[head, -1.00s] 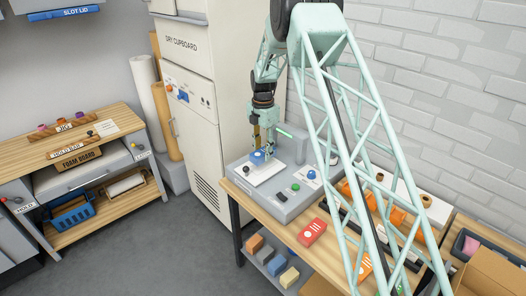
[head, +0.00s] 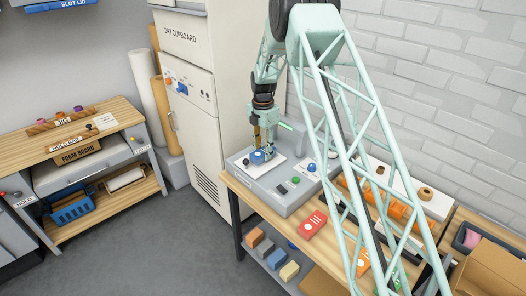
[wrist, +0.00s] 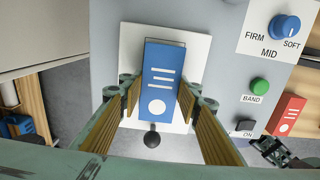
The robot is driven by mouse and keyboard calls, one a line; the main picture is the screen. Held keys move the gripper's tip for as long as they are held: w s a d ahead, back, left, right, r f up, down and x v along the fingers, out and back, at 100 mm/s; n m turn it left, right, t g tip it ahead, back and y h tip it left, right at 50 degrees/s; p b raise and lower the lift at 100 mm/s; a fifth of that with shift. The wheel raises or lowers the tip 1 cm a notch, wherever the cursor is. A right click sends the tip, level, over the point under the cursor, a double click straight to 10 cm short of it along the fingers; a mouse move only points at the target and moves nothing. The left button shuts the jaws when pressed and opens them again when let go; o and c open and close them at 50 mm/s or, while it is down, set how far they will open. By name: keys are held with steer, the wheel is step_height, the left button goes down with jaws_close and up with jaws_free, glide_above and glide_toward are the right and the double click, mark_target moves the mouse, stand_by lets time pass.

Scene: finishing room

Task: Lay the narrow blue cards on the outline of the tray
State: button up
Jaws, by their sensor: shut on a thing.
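My gripper (wrist: 158,100) is shut on a narrow blue card (wrist: 161,75) with white lines and a white dot. Its fingers press the card's two long sides. The card is over a white plate (wrist: 133,45) on the grey machine, and a thin grey strip (wrist: 165,42) shows past its far end. I cannot tell whether the card touches the plate. In the head view the gripper (head: 263,147) points down over the plate (head: 277,167), with the blue card (head: 257,157) low between its fingers. No tray outline is clearly visible; the card covers the plate's middle.
The machine carries a FIRM/SOFT knob (wrist: 286,26), a green BAND button (wrist: 259,85) and an ON switch (wrist: 245,127). A black knob (wrist: 152,139) stands at the plate's near edge. Red cards (head: 312,224) lie on the bench, right of the machine. Coloured blocks (head: 289,271) sit on the shelf below.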

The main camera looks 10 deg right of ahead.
steer(key=shift+f, duration=0.15)
stand_by(0.6)
steer(key=o, duration=1)
steer(key=shift+o, duration=0.4)
steer(key=o, duration=0.9)
steer(key=shift+r+p, duration=0.35)
steer(key=shift+r, duration=0.85)
steer(key=shift+r+p, duration=1)
steer(key=shift+r, duration=1.9)
